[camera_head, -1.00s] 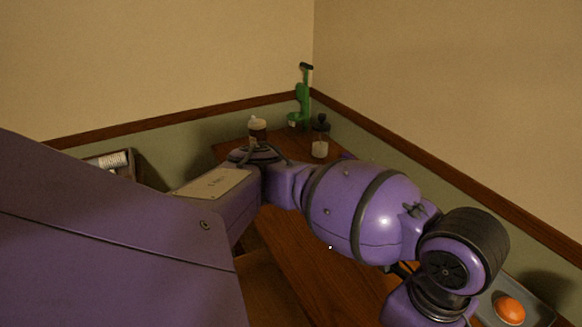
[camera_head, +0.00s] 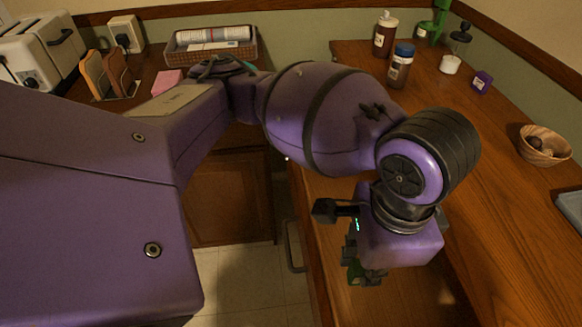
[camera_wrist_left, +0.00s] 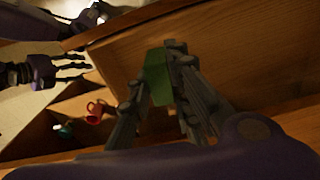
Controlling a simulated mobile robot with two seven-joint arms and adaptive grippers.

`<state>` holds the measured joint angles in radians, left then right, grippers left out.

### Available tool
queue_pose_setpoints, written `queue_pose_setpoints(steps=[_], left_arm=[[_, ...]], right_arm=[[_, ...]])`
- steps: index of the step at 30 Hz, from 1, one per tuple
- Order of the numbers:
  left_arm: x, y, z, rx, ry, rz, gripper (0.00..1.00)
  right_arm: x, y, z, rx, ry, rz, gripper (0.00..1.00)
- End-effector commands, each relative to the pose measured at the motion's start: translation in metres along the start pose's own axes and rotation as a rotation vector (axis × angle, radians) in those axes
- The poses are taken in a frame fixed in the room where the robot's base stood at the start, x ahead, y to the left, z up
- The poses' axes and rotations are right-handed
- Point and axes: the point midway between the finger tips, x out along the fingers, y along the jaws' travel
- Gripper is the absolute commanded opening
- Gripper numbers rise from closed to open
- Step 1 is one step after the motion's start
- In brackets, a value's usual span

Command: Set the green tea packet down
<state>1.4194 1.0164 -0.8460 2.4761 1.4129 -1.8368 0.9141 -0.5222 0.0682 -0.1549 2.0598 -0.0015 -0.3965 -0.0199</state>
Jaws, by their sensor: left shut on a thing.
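The green tea packet (camera_wrist_left: 157,76) is between the fingers of my left gripper (camera_wrist_left: 160,82) in the left wrist view. The gripper is shut on it. In the head view, my left gripper (camera_head: 366,275) points down over what looks like an open wooden drawer (camera_head: 400,305), and only a bit of green shows at its fingertips. The wrist view shows the packet above a bare wooden surface; I cannot tell whether it touches. A dark many-pronged gripper, apparently my right one (camera_wrist_left: 68,70), shows at the left of the wrist view.
A basket (camera_head: 212,55) and toaster (camera_head: 45,50) stand at the back left. A red mug (camera_wrist_left: 96,110) sits lower in the wrist view. The counter's middle is clear.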

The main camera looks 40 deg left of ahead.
Motion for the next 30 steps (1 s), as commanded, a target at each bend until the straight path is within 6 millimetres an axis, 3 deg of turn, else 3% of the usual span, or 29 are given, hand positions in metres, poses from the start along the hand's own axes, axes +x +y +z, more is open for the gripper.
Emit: queue_pose_setpoints(steps=[7,17,21,30], left_arm=[[0.007,-0.014,-0.005,-0.115,-0.004,-0.002,0.00],[0.045,-0.088,-0.032,-0.116,-0.007,0.001,0.00],[0.072,-0.106,-0.040,-0.112,-0.008,0.003,0.00],[0.094,-0.124,-0.048,-0.108,-0.004,0.002,0.00]], right_arm=[[-0.001,0.001,0.005,-0.003,-0.006,0.003,0.51],[0.010,0.000,0.025,-0.005,-0.035,-0.001,0.51],[0.015,-0.002,0.029,-0.005,-0.040,-0.003,0.51],[0.018,-0.004,0.026,-0.006,-0.030,-0.007,0.51]])
